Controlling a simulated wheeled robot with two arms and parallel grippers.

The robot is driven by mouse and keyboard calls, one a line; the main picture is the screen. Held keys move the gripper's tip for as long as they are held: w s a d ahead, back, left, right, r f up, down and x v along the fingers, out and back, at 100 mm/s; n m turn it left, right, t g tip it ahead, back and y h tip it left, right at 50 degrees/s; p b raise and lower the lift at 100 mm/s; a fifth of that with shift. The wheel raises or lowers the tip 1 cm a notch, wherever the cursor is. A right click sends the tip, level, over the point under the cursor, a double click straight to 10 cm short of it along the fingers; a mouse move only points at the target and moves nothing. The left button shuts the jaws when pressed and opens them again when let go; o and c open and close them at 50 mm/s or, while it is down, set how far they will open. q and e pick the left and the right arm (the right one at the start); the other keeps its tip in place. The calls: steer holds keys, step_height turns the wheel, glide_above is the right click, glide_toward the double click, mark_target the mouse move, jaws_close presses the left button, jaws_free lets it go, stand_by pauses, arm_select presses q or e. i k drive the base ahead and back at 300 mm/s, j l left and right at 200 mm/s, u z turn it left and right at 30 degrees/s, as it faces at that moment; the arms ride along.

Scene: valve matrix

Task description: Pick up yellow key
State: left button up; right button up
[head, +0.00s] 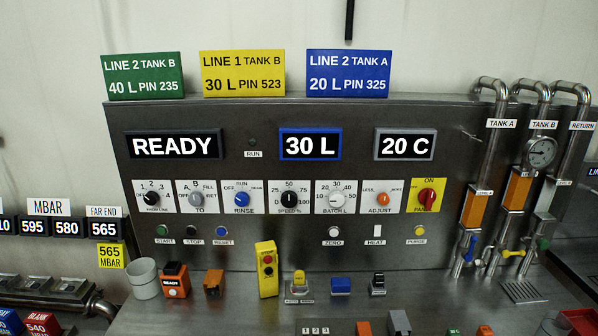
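A small yellow piece (299,280), which looks like the yellow key, stands upright on a labelled base on the steel ledge in front of the panel. Its fine shape is too small to make out. A taller yellow box (267,272) with a red button stands just left of it, a little apart. Neither of my grippers is in view, and nothing touches the yellow piece.
A blue block (341,285) and a black piece (378,283) stand to its right. An orange READY device (175,280), a brown-orange block (214,283) and a grey cup (144,279) stand left. The control panel (290,245) rises behind. Pipes (497,150) stand right.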

mark_target(299, 275)
steer(key=i+j+u, duration=0.15)
steer(key=j, duration=0.25)
steer(key=i+j+u, duration=0.15)
steer(key=j, duration=0.25)
steer(key=i+j+u, duration=0.15)
steer(key=j, duration=0.25)
steer(key=k, duration=0.05)
